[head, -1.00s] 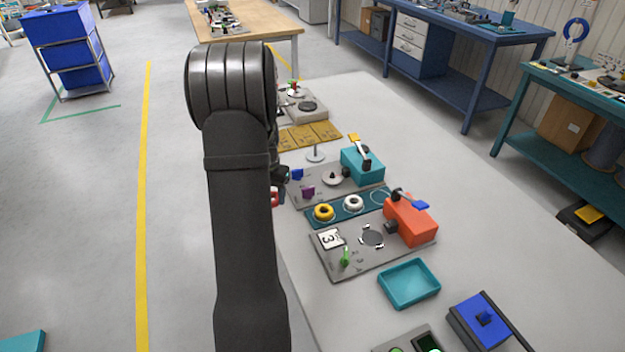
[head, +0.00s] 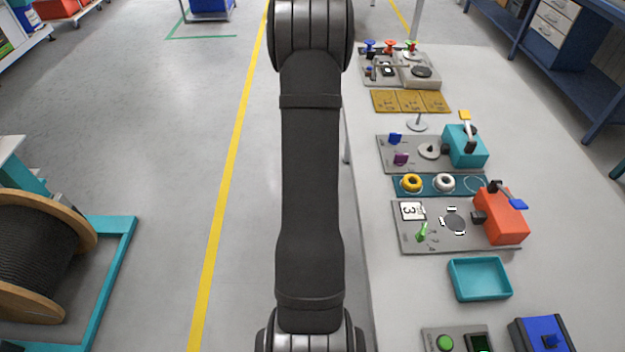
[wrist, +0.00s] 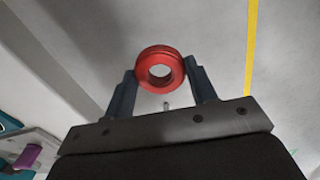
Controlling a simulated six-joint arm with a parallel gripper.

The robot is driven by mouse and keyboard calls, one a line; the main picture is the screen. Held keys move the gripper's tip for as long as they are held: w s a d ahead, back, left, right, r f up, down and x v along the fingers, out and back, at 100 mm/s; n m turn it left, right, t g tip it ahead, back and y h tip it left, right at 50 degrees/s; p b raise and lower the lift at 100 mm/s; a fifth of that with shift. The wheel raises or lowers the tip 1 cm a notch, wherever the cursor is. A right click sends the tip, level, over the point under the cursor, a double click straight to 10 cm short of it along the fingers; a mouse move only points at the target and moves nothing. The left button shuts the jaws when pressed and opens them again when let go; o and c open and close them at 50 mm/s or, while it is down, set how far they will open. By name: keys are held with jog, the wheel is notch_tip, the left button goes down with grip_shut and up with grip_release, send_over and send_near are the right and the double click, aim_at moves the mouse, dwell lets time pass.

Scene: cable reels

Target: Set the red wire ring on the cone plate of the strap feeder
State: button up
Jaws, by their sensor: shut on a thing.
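The red wire ring (wrist: 148,79) is held between the two fingers of my gripper (wrist: 160,72) in the wrist view, its open hole facing the camera. My gripper and the ring do not show in the head view, where my arm covers the middle. In the head view, a pale cone-like disc (head: 428,151) sits on a grey base beside a teal block (head: 466,146). A second grey base carries a flat dark disc (head: 455,221) beside an orange block (head: 501,217). No label tells which one is the strap feeder.
Between the two bases, a teal strip (head: 427,190) holds a yellow ring (head: 411,183), a white ring (head: 444,183) and an empty outlined circle. A teal tray (head: 480,279) lies nearer. A small post (head: 417,122) stands behind. The floor left of the table (head: 571,230) is clear around my arm.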

jog(key=w+d+r+m, duration=0.2)
jog(key=w+d+m, duration=0.1)
jog(key=d, duration=0.3)
jog(key=w+d+r+m, duration=0.2)
jog(key=w+d+m, duration=0.1)
jog(key=d, duration=0.3)
jog(key=w+d+r+m, duration=0.2)
jog(key=w+d+m, duration=0.2)
jog(key=d+m, duration=0.1)
jog(key=shift+w+d+r+m, duration=0.1)
jog(key=shift+d+r+m, duration=0.25)
jog(key=shift+d, duration=0.35)
jog(key=d+r+m, duration=0.1)
jog(key=d+m, duration=0.2)
jog(key=d, duration=0.3)
jog(key=d+r+m, duration=0.2)
jog(key=d+m, duration=0.2)
jog(key=d, duration=0.2)
jog(key=d+r+m, duration=0.2)
jog(key=d+m, duration=0.2)
jog(key=d, duration=0.3)
jog(key=shift+w+r, duration=0.15)
jog(key=shift+r, duration=0.1)
jog(key=shift+d, duration=0.35)
jog(key=shift+d+f, duration=0.1)
jog(key=shift+f, duration=2.15)
jog(key=shift+f, duration=0.15)
